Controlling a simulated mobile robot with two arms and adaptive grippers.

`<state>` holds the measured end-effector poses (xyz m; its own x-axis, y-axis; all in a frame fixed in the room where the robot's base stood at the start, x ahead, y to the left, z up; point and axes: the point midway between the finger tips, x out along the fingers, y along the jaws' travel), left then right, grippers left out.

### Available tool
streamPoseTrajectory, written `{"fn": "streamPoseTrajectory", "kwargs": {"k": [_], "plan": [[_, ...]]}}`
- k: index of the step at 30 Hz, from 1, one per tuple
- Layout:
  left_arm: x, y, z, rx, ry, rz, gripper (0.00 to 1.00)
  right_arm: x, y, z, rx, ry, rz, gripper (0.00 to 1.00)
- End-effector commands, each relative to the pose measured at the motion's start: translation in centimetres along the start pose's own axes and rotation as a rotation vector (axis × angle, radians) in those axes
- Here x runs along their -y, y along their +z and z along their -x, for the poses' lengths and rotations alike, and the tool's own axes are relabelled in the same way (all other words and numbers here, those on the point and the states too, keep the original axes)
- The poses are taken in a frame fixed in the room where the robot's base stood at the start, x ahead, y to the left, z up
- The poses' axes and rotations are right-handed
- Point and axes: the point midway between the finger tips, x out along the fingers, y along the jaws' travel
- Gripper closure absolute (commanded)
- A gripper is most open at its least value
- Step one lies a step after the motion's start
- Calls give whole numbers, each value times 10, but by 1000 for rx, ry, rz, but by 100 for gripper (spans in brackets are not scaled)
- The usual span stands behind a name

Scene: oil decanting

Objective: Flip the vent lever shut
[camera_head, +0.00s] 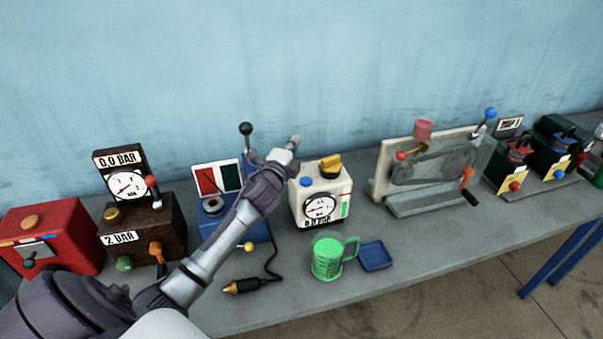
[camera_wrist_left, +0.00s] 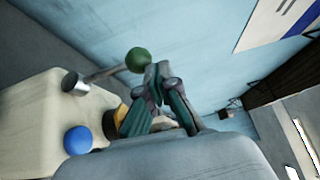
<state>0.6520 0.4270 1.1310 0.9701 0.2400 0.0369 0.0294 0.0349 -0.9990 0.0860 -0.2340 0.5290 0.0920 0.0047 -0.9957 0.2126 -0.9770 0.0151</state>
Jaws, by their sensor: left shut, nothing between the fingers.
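A cream box (camera_head: 320,203) with a round gauge stands mid-table in the head view. It has a blue knob (camera_head: 307,181) and a yellow knob (camera_head: 330,165) on top. In the wrist view, a metal lever with a green ball (camera_wrist_left: 138,60) sticks out sideways from a pivot (camera_wrist_left: 75,83) on this cream box (camera_wrist_left: 35,120). I take it for the vent lever; my left gripper hides it in the head view. My left gripper (camera_head: 292,147) is shut and empty above the box's back left corner. In the wrist view its fingertips (camera_wrist_left: 163,80) are close beside the ball; contact is unclear.
Left of the cream box stands a blue device with a black-ball lever (camera_head: 246,128). A green mug (camera_head: 327,258) and a blue tray (camera_head: 375,256) are in front. A brown gauge box (camera_head: 145,225) and a red box (camera_head: 50,235) stand left. The wall is close behind.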

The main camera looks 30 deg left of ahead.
Motion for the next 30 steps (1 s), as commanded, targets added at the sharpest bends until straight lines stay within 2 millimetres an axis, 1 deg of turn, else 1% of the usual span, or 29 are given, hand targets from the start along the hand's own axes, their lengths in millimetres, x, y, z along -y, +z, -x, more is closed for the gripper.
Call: {"fn": "streamPoseTrajectory", "kwargs": {"k": [6, 12, 30], "plan": [[4, 9, -12, 0, -1, 0, 100, -1, 0, 0, 0, 1, 0, 100], [4, 13, -19, 0, 0, -1, 100, -1, 0, 0, 1, 2, 1, 100], [4, 15, -21, 0, 0, 0, 100, -2, 1, 0, 1, 2, 1, 100]]}}
